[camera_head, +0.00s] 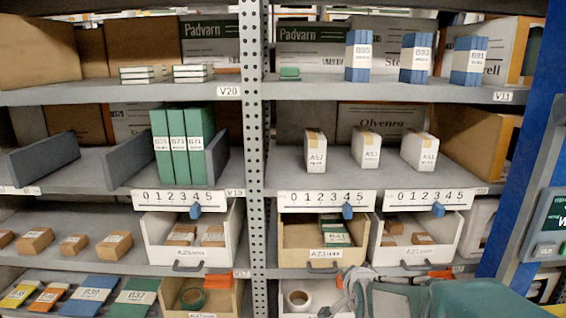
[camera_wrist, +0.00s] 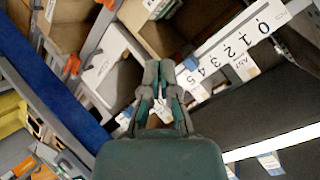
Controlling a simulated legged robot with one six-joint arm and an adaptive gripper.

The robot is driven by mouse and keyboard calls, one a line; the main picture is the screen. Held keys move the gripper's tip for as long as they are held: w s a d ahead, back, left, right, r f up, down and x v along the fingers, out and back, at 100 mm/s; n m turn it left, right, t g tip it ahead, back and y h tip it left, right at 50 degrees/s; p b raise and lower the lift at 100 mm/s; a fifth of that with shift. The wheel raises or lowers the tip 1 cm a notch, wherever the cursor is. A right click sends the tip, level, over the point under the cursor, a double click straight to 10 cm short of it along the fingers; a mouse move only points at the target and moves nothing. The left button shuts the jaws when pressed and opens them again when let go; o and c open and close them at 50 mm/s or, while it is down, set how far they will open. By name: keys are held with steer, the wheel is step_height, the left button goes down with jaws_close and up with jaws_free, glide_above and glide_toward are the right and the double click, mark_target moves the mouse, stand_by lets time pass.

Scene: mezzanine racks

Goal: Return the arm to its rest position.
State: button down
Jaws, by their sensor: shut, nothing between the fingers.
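My gripper (camera_wrist: 163,75) shows in the middle of the wrist view, its two dark fingers close together at the tips and nothing between them. In the head view my gripper (camera_head: 352,283) is at the bottom, right of centre, in front of the lowest shelves. My green arm link fills the bottom right corner there and partly hides the lowest row. The gripper looks apart from the bins, though its exact distance to them is hard to tell.
Shelf bins stand close by, including the A23 bin (camera_head: 322,257) and the bin to its right (camera_head: 415,255). A perforated grey post (camera_head: 252,150) divides the rack. A blue upright (camera_head: 527,150) stands at right. Green binders (camera_head: 178,145) and white boxes (camera_head: 366,148) stand on the middle shelf.

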steer(key=s+r+n+g, duration=0.2)
steer(key=s+n+g, duration=0.1)
steer(key=s, duration=1.1)
steer(key=s+r+n+g, duration=0.2)
steer(key=s+n, duration=0.4)
steer(key=s, duration=0.8)
steer(key=shift+r+g, duration=0.15)
steer(key=shift+g, duration=0.55)
